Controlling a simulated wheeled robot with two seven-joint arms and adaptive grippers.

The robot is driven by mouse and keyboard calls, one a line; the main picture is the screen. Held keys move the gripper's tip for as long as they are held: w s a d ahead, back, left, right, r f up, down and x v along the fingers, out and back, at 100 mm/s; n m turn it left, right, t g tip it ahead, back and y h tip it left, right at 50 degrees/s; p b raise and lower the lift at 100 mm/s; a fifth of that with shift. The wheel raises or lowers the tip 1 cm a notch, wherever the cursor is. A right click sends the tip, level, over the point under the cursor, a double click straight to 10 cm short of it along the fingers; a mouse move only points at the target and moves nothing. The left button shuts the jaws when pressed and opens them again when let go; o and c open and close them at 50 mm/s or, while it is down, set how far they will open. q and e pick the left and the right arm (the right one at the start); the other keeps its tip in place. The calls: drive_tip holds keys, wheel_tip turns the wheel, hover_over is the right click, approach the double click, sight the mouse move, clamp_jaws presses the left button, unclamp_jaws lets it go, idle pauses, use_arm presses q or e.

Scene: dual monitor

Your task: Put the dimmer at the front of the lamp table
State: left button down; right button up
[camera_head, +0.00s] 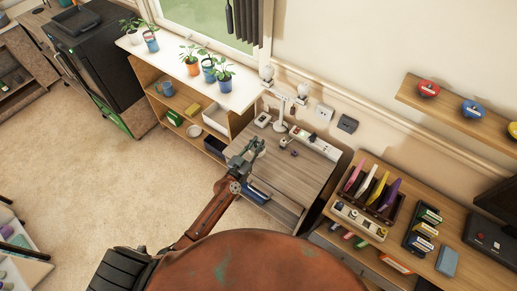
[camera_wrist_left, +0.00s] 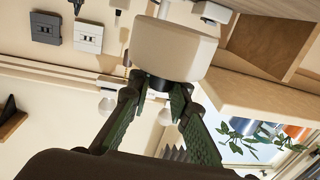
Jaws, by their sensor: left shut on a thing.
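My left gripper (camera_head: 246,152) is at the left side of the wooden lamp table (camera_head: 315,173), over or close to its top. In the left wrist view, the left gripper (camera_wrist_left: 165,92) is shut on the dark knob of a cream block with rounded edges, which looks like the dimmer (camera_wrist_left: 175,48). The block sits just beyond the fingertips. In the head view the gripper mostly hides it, and I cannot tell whether it touches the table top. My right gripper is not in view.
A white lamp (camera_head: 282,112) stands at the back of the table. A white power strip (camera_head: 320,146) lies along the back right, with small dark items (camera_head: 284,142) near it. A plant shelf (camera_head: 190,77) stands left, a desk organizer (camera_head: 372,190) right. The table's front right is clear.

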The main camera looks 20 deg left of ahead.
use_arm(q)
drive_tip(key=shift+w+a+f+b, duration=0.1)
drive_tip(key=shift+w+f+b, duration=0.5)
drive_tip(key=shift+w+f, duration=0.25)
wheel_tip(320, 180, down, 3)
drive_tip(key=shift+f+b, duration=0.2)
drive_tip(key=shift+b, duration=1.05)
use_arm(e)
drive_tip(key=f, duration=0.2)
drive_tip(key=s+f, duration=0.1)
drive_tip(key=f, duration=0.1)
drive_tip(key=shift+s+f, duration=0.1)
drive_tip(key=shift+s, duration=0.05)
use_arm(q)
drive_tip(key=shift+r, duration=0.1)
drive_tip(key=c, duration=2.2)
unclamp_jaws()
drive_tip(key=shift+f, duration=0.25)
drive_tip(key=shift+c, duration=0.2)
drive_tip(key=o, duration=0.4)
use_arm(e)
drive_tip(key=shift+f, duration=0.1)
use_arm(q)
drive_tip(key=shift+o, duration=0.2)
drive_tip(key=shift+r, duration=0.1)
